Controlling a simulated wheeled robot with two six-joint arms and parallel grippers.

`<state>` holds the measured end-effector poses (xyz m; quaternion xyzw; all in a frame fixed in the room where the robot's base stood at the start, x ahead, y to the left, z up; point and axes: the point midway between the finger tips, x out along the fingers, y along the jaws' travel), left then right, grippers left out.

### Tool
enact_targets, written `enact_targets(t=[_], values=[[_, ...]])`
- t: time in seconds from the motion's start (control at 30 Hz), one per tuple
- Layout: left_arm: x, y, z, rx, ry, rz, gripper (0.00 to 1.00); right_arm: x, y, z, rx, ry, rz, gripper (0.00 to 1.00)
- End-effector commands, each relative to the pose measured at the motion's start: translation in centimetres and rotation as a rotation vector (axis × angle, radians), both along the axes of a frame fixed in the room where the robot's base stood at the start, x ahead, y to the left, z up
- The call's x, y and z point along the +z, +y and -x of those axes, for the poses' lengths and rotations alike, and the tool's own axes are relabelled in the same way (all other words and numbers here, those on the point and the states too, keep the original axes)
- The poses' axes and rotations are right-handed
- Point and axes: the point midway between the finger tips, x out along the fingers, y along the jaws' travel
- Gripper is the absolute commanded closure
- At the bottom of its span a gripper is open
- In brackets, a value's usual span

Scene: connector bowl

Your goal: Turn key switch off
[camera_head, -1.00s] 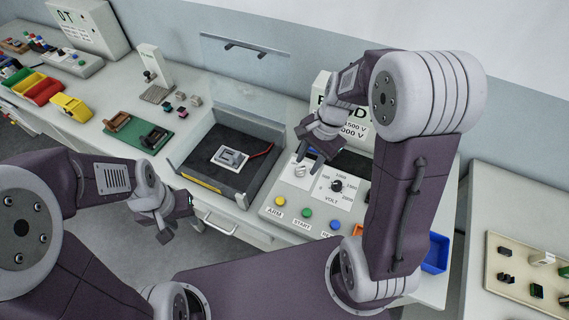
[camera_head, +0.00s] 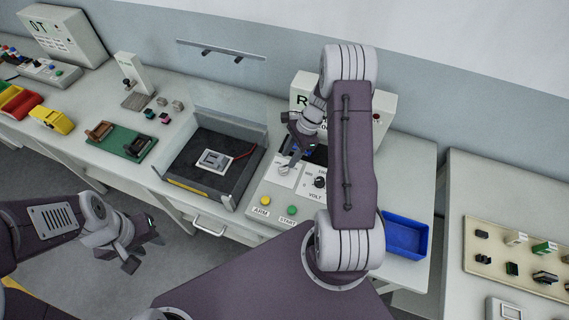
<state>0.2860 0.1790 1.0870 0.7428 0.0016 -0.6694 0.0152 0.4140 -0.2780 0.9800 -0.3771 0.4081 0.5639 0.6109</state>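The key switch (camera_head: 283,169) is a small light knob on a white plate, at the upper left of the sloped front of the grey control panel (camera_head: 254,187). My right gripper (camera_head: 292,160) points down right at the key switch, its dark fingers just above or around it. Contact and finger gap are too small to tell, and my arm hides part of the panel. My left gripper (camera_head: 144,252) is open and empty, held over the floor in front of the bench, away from the panel.
A black tester bed (camera_head: 186,170) with a clear raised cover stands left of the panel. The panel has a yellow button (camera_head: 265,199), a green button (camera_head: 292,210) and a black volt knob (camera_head: 320,182). A blue bin (camera_head: 407,238) is to the right.

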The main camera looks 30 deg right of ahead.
Motion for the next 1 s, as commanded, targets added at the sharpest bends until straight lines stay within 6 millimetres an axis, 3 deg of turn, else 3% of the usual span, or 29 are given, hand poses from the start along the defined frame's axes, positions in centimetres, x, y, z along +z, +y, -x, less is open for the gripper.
enact_targets(t=[0.23, 0.57, 0.7, 0.73, 1.0], values=[[0.8, 0.0, 0.0, 0.000, 0.000, 0.000, 0.64, -3.8, 1.7, -0.1, 0.001, 0.003, -0.001, 0.64], [0.8, 0.0, 0.0, 0.000, 0.000, 0.000, 0.64, -4.7, 2.0, -0.1, 0.001, 0.000, 0.001, 0.64], [0.8, 0.0, 0.0, 0.000, 0.000, 0.000, 0.64, -4.7, 2.0, -0.1, 0.001, 0.000, 0.001, 0.97], [0.8, 0.0, 0.0, 0.000, 0.000, 0.000, 0.64, -4.7, 2.0, -0.1, 0.001, 0.000, 0.001, 1.00], [0.8, 0.0, 0.0, 0.000, 0.000, 0.000, 0.64, -4.7, 1.9, -0.2, 0.013, 0.000, 0.001, 1.00]])
